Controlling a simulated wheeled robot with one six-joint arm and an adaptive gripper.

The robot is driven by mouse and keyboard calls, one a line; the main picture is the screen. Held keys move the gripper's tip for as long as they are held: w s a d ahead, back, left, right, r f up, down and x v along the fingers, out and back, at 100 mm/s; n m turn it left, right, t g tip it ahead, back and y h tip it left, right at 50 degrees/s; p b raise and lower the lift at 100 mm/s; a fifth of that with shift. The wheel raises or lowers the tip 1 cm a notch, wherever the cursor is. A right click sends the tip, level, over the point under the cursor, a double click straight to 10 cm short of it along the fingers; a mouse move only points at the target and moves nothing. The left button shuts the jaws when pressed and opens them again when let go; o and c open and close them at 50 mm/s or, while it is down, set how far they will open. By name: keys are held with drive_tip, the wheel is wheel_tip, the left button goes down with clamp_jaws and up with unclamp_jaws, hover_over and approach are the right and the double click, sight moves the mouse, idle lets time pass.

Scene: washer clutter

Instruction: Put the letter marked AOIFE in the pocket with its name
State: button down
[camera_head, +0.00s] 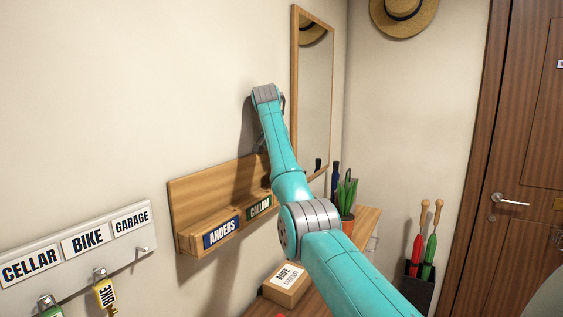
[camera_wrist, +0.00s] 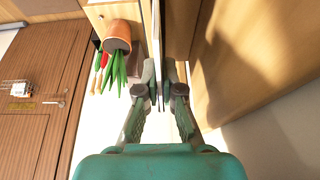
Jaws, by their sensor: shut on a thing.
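My gripper (camera_wrist: 163,90) is shut on a thin flat thing, seen edge-on in the wrist view as a pale strip, most likely the letter (camera_wrist: 156,45). No name on it can be read from here. In the head view my arm hides the gripper and the held letter. The wooden wall rack (camera_head: 205,190) has front pockets with name plates: a blue ANDERS plate (camera_head: 221,233) and a green plate (camera_head: 259,207), partly readable as COLLIN. Any pockets further right are behind my arm. In the wrist view wooden boards stand close beside the fingers.
A brown box (camera_head: 283,294) with a label reading AOIFE lies on the wooden cabinet below the rack. A potted plant (camera_head: 347,195) stands further back on it. A mirror (camera_head: 316,100) hangs beyond the rack. A key board (camera_head: 75,252) is at the left.

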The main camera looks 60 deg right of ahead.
drive_tip(key=shift+f, duration=1.75)
drive_tip(key=c, duration=1.2)
unclamp_jaws()
drive_tip(key=shift+c, duration=0.2)
wheel_tip(320, 180, up, 10)
drive_tip(key=shift+f, duration=0.1)
